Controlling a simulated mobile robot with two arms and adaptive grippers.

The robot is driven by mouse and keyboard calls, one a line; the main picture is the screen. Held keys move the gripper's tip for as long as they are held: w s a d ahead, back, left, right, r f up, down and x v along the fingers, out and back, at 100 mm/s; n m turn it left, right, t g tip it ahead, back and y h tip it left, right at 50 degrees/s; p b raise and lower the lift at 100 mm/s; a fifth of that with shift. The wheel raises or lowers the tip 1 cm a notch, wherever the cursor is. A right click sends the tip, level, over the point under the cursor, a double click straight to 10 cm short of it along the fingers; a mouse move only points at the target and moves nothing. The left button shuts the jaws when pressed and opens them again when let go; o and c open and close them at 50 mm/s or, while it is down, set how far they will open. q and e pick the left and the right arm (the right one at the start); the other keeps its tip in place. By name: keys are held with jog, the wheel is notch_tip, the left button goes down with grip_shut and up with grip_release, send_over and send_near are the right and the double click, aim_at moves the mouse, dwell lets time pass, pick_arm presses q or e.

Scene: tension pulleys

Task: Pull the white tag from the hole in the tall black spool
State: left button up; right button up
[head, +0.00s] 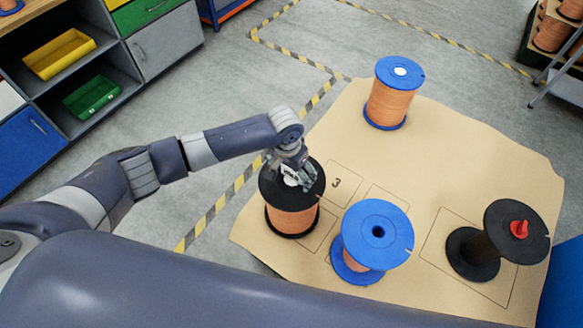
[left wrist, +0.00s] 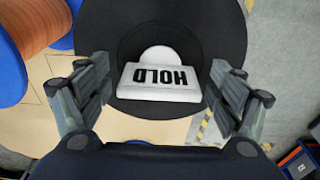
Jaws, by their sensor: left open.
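The tall black spool (head: 292,214), wound with copper-coloured wire, stands upright at the left edge of the tan mat. The white tag (left wrist: 161,82), marked HOLD, sits at the middle of the spool's black top flange (left wrist: 216,42); its lower part is hidden. In the head view my gripper mostly covers the tag. My left gripper (head: 297,172) is just above the flange, pointing down. In the left wrist view its open fingers (left wrist: 160,78) stand on both sides of the tag with gaps, not touching it. My right gripper is not in view.
A blue spool with an open hole (head: 374,225) stands close to the right. A black spool with a red plug (head: 487,240) is farther right. A blue spool with a white top centre (head: 393,93) stands at the back. The mat (head: 465,140) is clear between them.

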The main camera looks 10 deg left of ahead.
pick_arm(q)
jog(key=c, duration=1.1)
jog(key=shift+r+p, duration=0.7)
jog(key=shift+p, duration=0.25)
jog(key=shift+r+p, duration=0.9)
jog(key=shift+p, duration=0.35)
notch_tip(320, 180, up, 4)
jog(key=p, duration=0.5)
